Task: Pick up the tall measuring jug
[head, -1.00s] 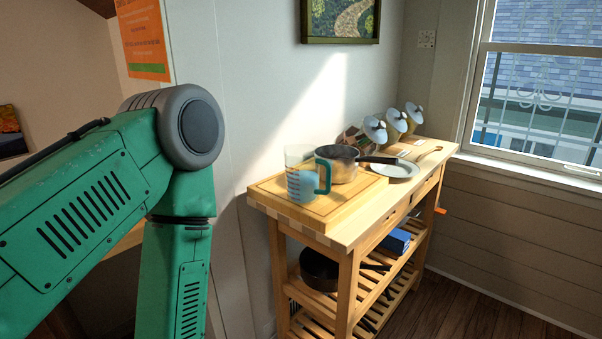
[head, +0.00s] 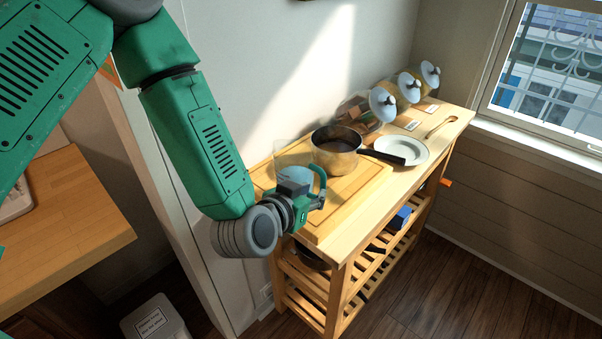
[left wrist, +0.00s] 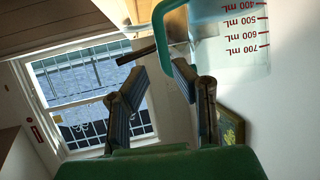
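The tall measuring jug (head: 290,160) is clear with a teal handle and stands on the wooden board on the cart. My left gripper (head: 312,197) is at its near side, close to the handle, and hides part of the jug's lower body. In the left wrist view the jug (left wrist: 240,35) shows red mL marks, and its handle lies just beyond the fingertips. The left gripper's fingers (left wrist: 160,73) are apart with nothing between them. I cannot tell whether they touch the handle. My right gripper is not in view.
A metal saucepan (head: 335,155) stands right beside the jug, its dark handle reaching toward a white plate (head: 402,151). A wall is behind the cart; a wooden counter (head: 75,215) is at left.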

